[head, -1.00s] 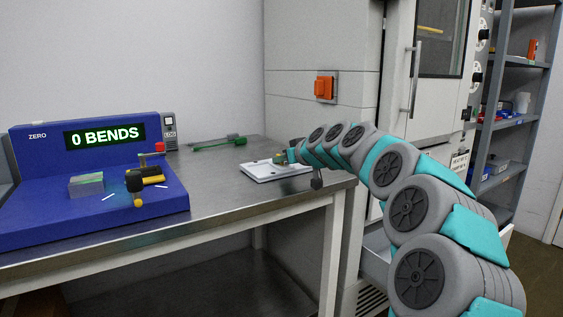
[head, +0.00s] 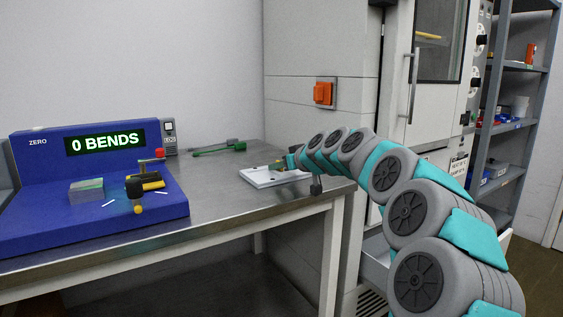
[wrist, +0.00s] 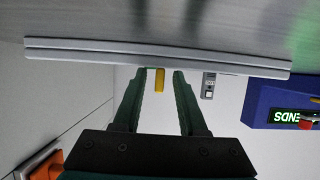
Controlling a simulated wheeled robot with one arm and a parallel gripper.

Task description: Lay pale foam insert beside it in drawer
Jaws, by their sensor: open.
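A white, shallow slab (head: 262,180) lies flat near the right end of the steel bench, and it may be the pale foam insert. Its long edge (wrist: 110,52) crosses the wrist view beyond my fingers. A small yellow piece (wrist: 160,80) shows between my fingertips in the wrist view. My gripper (wrist: 160,72) is open, its two dark green fingers apart, and no grip on anything shows. In the head view the gripper (head: 285,163) is at the slab's far right side, small and partly hidden. An open pale drawer (head: 376,246) shows low at right, largely hidden by my arm.
A blue tester (head: 120,220) reading "0 BENDS" stands at left on the bench (head: 225,205). An orange switch (head: 324,93) is on the cabinet wall. Shelves (head: 515,130) stand at far right.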

